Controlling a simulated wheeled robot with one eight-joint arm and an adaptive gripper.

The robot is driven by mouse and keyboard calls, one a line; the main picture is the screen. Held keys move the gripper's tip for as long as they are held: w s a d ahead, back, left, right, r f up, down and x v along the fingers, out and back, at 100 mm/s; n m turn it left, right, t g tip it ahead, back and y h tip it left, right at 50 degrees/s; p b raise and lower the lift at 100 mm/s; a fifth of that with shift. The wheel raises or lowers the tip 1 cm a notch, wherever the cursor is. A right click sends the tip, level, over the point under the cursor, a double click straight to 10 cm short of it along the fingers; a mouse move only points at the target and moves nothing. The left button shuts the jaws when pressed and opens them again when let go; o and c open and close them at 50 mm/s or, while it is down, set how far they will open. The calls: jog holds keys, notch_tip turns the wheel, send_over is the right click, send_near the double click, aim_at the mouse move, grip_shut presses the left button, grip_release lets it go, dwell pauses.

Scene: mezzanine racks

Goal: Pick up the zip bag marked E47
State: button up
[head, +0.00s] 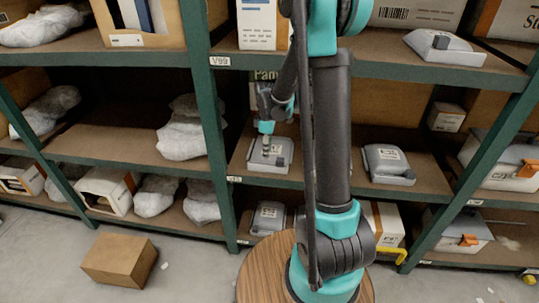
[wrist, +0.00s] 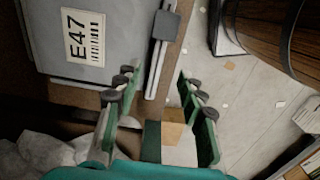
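The grey zip bag marked E47 (wrist: 85,35) fills the upper left of the wrist view. Its white label reads E47 above a barcode, and a pale zip strip with a dark slider runs along its edge. In the head view my gripper (head: 266,143) is over a grey bag (head: 281,160) on the middle shelf, whose label is too small to read there.
A similar grey bag (head: 388,165) lies to the right on the same shelf, another (head: 268,216) below, another (head: 443,47) above. Green rack posts (head: 205,110) and the shelf above bound the bay. A cardboard box (head: 118,260) is on the floor.

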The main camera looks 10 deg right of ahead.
aim_at(268, 164)
jog(key=shift+w+f, duration=0.15)
jog(key=shift+f, duration=3.6)
grip_shut()
